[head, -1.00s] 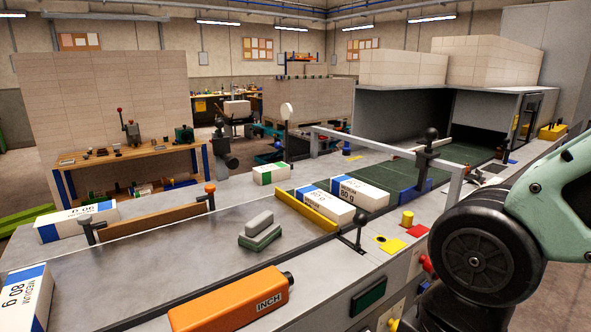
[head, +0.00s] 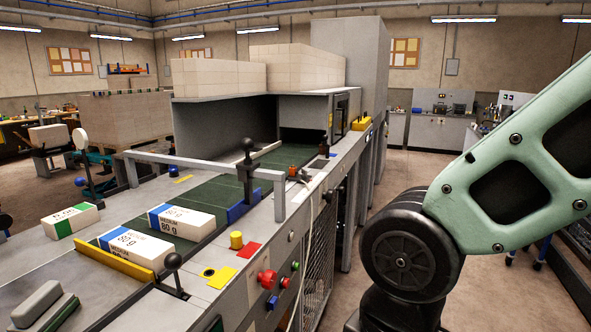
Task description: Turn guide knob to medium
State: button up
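Several knob-like parts show in the head view; I cannot tell which is the guide knob. A black ball-topped lever (head: 247,152) stands upright beside a blue block (head: 243,206) at the conveyor's near edge. A second black ball-topped lever (head: 173,268) stands by the yellow bar (head: 115,259). A yellow cylindrical knob (head: 236,240) sits on the grey machine top. No readable setting mark shows. My gripper is out of view; only my arm's upper links show at the right.
Two white reams with blue ends, one nearer (head: 137,247) and one farther (head: 181,222), lie on the green conveyor (head: 205,185). A green-striped ream (head: 70,220) lies left. A red button (head: 267,278) is on the machine front. Open floor lies right of the machine.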

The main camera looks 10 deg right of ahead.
aim_at(330, 195)
jog(key=i+l+z, duration=0.35)
jog(key=i, duration=0.4)
jog(key=i+l+z, duration=0.15)
jog(key=i, duration=0.25)
